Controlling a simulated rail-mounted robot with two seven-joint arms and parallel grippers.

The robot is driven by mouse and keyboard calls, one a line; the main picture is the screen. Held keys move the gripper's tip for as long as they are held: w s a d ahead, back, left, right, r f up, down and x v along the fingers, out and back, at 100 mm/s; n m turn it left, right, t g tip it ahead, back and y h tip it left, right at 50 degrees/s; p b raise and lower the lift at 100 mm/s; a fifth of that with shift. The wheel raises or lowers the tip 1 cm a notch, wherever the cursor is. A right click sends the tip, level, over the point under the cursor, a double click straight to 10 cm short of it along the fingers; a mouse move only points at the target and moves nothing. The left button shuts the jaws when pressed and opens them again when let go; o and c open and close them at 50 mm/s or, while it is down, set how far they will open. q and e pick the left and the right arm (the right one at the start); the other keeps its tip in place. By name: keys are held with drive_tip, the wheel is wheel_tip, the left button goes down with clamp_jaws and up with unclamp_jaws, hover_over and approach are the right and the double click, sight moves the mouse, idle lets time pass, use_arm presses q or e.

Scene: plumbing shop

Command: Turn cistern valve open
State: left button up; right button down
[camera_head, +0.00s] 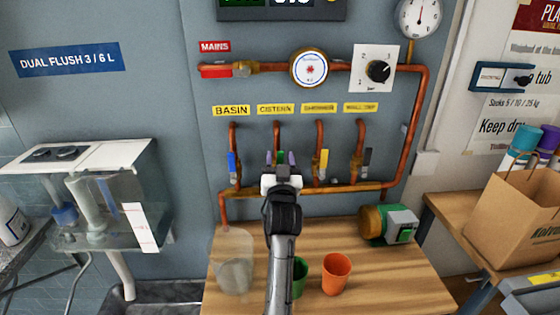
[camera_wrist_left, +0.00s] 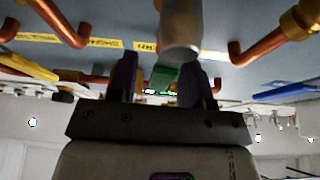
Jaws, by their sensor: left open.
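The cistern valve is under the yellow CISTERN label (camera_head: 275,109); its copper pipe (camera_head: 277,135) drops toward my gripper. Its green handle (camera_head: 281,157) shows between the two purple fingers of my left gripper (camera_head: 280,158). In the left wrist view, the green handle (camera_wrist_left: 163,78) also lies between the spread fingers of my left gripper (camera_wrist_left: 157,72), with gaps beside it. The gripper is open, and I see no clear grip on the handle. The gripper body and arm hide the valve body. My right gripper is not in view.
The blue basin handle (camera_head: 232,166) is left of my gripper; a yellow handle (camera_head: 324,163) and a dark handle (camera_head: 367,162) are to the right. Below stand a clear container (camera_head: 233,262), a green cup (camera_head: 300,278), an orange cup (camera_head: 336,274) and a pump (camera_head: 388,223).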

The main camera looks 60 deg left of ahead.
use_arm(q)
drive_tip(key=shift+d, duration=0.1)
drive_tip(key=v, duration=0.7)
drive_tip(key=shift+s+d+f, duration=0.1)
drive_tip(key=shift+s+d, duration=0.05)
idle(0.6)
